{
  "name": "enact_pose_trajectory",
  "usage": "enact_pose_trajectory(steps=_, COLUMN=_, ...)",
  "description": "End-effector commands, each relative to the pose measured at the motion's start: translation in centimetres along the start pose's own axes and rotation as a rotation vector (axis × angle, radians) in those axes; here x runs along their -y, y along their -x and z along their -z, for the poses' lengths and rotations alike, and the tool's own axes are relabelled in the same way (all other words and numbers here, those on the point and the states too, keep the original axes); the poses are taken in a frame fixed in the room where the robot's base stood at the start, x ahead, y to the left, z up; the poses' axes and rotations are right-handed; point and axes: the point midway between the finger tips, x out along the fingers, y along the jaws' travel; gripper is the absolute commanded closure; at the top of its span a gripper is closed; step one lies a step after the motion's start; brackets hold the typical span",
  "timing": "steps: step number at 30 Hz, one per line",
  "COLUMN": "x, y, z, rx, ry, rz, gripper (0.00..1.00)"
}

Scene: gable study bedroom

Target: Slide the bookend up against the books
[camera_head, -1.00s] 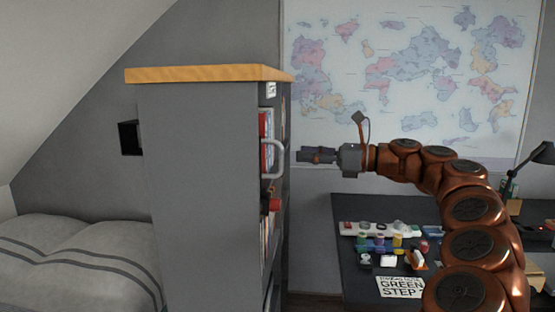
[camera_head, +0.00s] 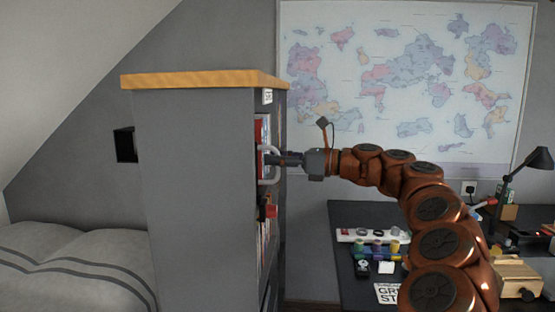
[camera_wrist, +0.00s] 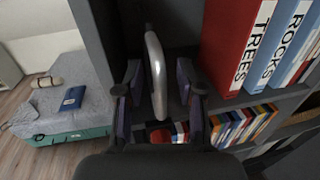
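The bookend is a pale metal loop (camera_wrist: 155,70) standing upright on a grey shelf. In the head view it shows as a curved loop (camera_head: 263,150) at the open side of the bookcase. My gripper (camera_wrist: 160,84) is open, with one finger on each side of the loop and visible gaps to both. In the head view, my gripper (camera_head: 272,160) reaches left to the bookcase. The books stand to the right of the bookend in the wrist view: a red one marked TREES (camera_wrist: 232,50) and a blue one marked ROCKS (camera_wrist: 286,48). A gap separates them from the bookend.
The grey bookcase (camera_head: 195,200) has a wooden top (camera_head: 200,79). A lower shelf holds several small books (camera_wrist: 240,124) and a red object (camera_wrist: 160,137). A desk (camera_head: 345,215) with small items stands at right; a bed (camera_head: 70,265) is at left.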

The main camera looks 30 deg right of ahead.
Motion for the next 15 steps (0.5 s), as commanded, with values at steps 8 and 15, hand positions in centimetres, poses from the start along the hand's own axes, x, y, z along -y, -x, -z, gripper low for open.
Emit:
enact_pose_trajectory(steps=8, x=0.00, y=0.02, z=-0.02, rx=0.000, ry=0.001, rz=0.000, gripper=0.81)
enact_pose_trajectory(steps=15, x=0.00, y=0.03, z=-0.03, rx=0.000, ry=0.001, rz=0.000, gripper=1.00)
